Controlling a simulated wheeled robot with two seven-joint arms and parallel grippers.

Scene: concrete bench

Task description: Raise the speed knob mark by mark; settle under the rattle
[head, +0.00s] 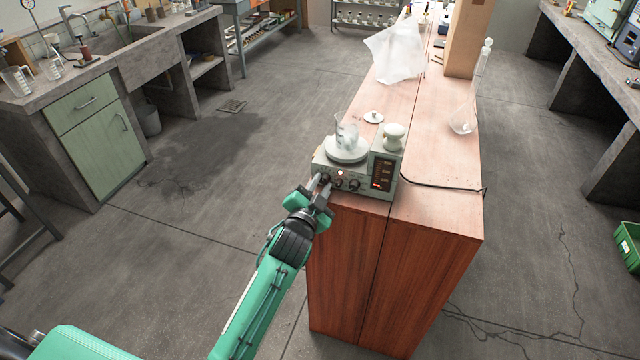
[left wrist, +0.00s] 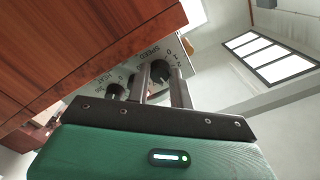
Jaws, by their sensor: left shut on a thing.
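A grey-green stirrer hot plate (head: 358,172) stands at the near end of the wooden bench top, with a glass beaker (head: 347,132) on its round white plate. Its front panel has dark knobs and a small lit red light. My left gripper (head: 322,186) is at the left end of that front panel. In the left wrist view, its two fingers are shut on the dark speed knob (left wrist: 160,71), beside the printed word SPEED. The heat knob (left wrist: 115,91) sits free to the left of it. The mark that the speed knob points at is too small to tell. My right gripper is not in view.
A white knobbed object (head: 393,136) is at the back right of the hot plate, and a small white lid (head: 373,117) lies behind it. A glass flask (head: 465,118) stands near the bench's right edge. A cable (head: 440,186) runs right across the bench top.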

